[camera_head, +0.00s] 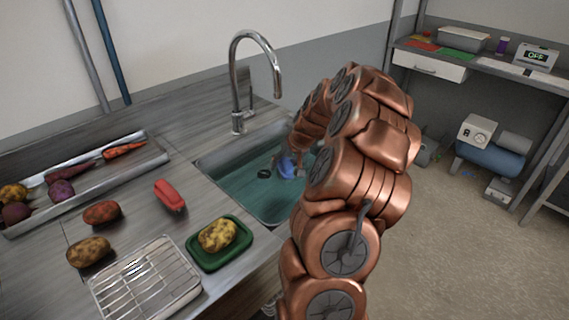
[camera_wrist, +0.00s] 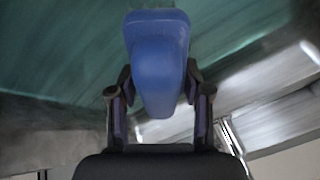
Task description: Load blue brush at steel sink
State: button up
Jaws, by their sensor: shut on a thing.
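The steel sink (camera_head: 210,162) holds teal water and has a round dark drain. The blue brush (camera_head: 286,166) is in the basin area at the end of my arm, partly hidden by it. In the wrist view the blue brush (camera_wrist: 158,60) fills the space between the fingers of my gripper (camera_wrist: 160,95), which is shut on it. Teal water or basin shows behind the brush. I cannot tell whether the brush touches the water.
A chrome faucet (camera_head: 238,122) rises behind the sink. On the counter are a red brush-like item (camera_head: 170,195), a green tray (camera_head: 205,262) with a yellow potato, a wire rack (camera_head: 145,282), two loose potatoes and a vegetable trough (camera_head: 100,185). A shelf unit (camera_head: 480,65) stands right.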

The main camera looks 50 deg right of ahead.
jog(key=shift+r+p, duration=0.55)
jog(key=shift+r, duration=5)
